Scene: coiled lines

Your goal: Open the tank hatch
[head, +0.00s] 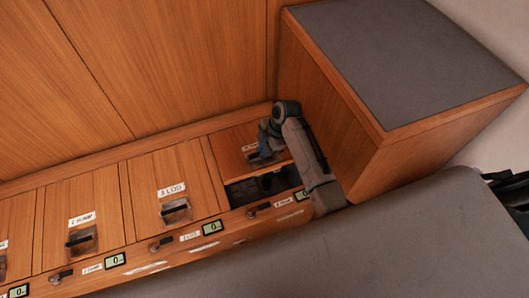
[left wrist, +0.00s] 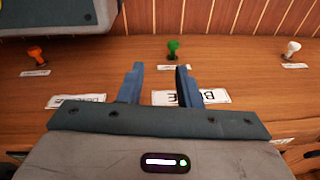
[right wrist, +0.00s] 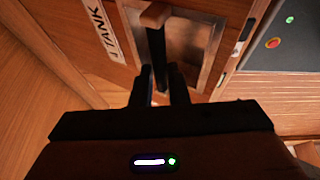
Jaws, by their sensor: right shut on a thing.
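The tank hatch (head: 229,146) is the rightmost wooden lid in the row in the head view. A dark opening (head: 262,186) shows along its front side, so it stands at least partly open. In the right wrist view its label reads "TANK" (right wrist: 98,22). My right gripper (head: 264,150) is at the hatch's handle, its fingers shut on the dark handle (right wrist: 157,45) in the right wrist view. The fingers and wrist hide part of the handle. My left gripper (left wrist: 160,72) is open and empty, above a wooden panel away from the hatch.
Other lids with recessed handles, such as the neighbouring one (head: 174,185), run leftward. Small green displays (head: 212,227) line the front ledge. A grey-topped wooden cabinet (head: 335,115) stands close right of my right arm. Orange (left wrist: 35,53), green (left wrist: 173,47) and white (left wrist: 292,48) knobs face my left gripper.

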